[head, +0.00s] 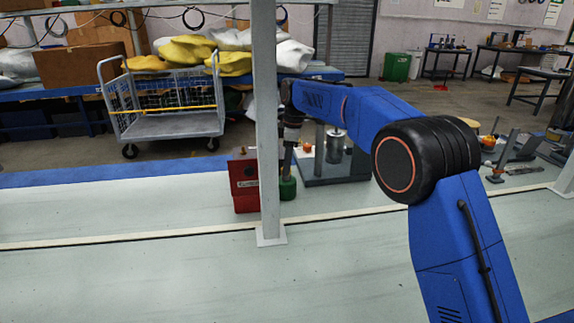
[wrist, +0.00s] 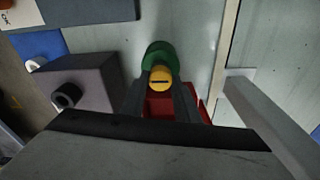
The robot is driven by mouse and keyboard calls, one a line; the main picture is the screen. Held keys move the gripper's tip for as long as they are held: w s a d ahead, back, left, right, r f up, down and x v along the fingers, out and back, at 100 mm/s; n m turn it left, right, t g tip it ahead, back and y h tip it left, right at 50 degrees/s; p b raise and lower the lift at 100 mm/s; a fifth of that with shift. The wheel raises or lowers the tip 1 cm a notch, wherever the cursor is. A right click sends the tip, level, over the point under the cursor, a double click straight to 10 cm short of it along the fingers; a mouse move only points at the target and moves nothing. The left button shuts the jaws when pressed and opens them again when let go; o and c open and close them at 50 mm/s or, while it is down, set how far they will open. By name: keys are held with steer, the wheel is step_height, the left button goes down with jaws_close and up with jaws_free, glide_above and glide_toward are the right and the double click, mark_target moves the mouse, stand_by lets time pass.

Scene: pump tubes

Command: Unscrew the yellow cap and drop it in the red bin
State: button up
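The yellow cap (wrist: 160,79) shows its slotted round face in the wrist view. It lies between the tips of my gripper (wrist: 161,88), with a green round body (wrist: 157,54) just past it. I cannot tell whether the fingers press on the cap or only stand around it. In the head view my gripper (head: 288,164) points down just above the green body (head: 288,188); the cap cannot be made out there. The red bin (head: 245,186) stands directly left of the green body. Part of the red bin (wrist: 160,107) shows between the fingers in the wrist view.
A grey upright post (head: 266,120) stands in front of the red bin and hides part of it. A dark grey fixture (head: 334,168) with a metal cylinder is right of my gripper. The bench top (head: 130,225) to the left is clear.

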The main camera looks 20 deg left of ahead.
steer(key=c, duration=0.6)
steer(key=shift+o, duration=0.2)
steer(key=shift+n, duration=0.3)
steer(key=shift+n, duration=1.5)
steer(key=shift+n+g, duration=0.3)
steer(key=shift+n, duration=0.4)
steer(key=shift+n+h, duration=0.3)
steer(key=shift+n, duration=0.7)
steer(key=shift+n, duration=1.7)
steer(key=shift+a, duration=0.1)
